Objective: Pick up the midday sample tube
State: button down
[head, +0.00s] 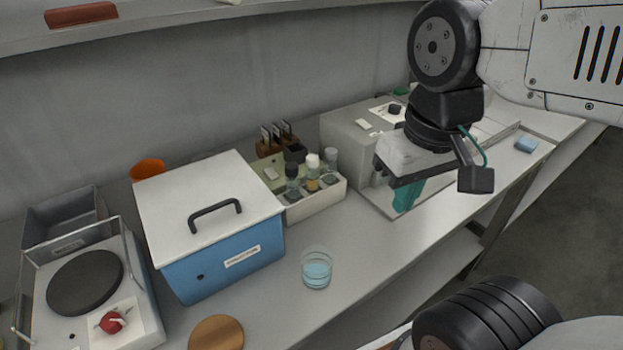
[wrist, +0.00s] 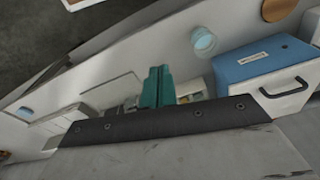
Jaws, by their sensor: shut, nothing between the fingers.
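My gripper (head: 408,196) hangs in the air in front of the grey box-shaped unit on the bench. Its teal fingers are together and empty, and they also show in the wrist view (wrist: 157,86). Several capped bottles or tubes stand in a white rack (head: 318,206) between the blue box and the grey unit. One has a black cap (head: 292,172) and one a white cap (head: 313,163). No label marks any as the midday sample, so I cannot tell which it is. The rack is to the left of my gripper, clearly apart from it.
A blue box with a white lid (head: 212,205) stands left of the rack. A glass beaker of blue liquid (head: 317,270) stands in front. A wooden holder with cards (head: 270,147) is behind the rack. The grey unit (head: 345,140) is to the right. The front bench strip is mostly clear.

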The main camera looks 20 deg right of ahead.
aim_at(313, 177)
jog(key=z, duration=0.05)
jog(key=k, duration=0.5)
jog(key=u, duration=2.75)
jog(key=i, duration=0.3)
jog(key=z, duration=2.95)
